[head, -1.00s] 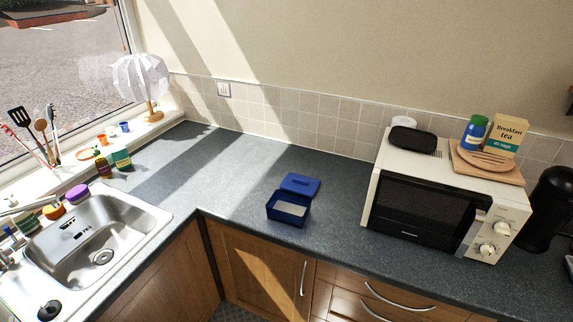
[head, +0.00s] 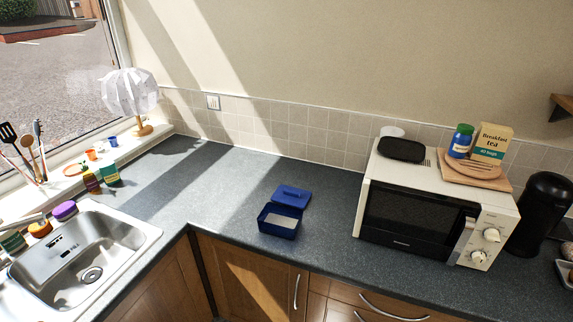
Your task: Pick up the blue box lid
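The blue box lid (head: 292,196) lies on the dark worktop just behind the open blue box (head: 279,221). It has a raised handle-like part on top. I cannot tell whether the lid touches the box's back edge. The box stands upright near the worktop's front edge, and its inside shows a pale bottom. Neither of my grippers is in the head view.
A white microwave (head: 437,206) stands to the right of the box, with a black container (head: 401,149) and a wooden board (head: 476,175) on top. A steel sink (head: 88,250) is at the left. The worktop (head: 215,185) left of the lid is clear.

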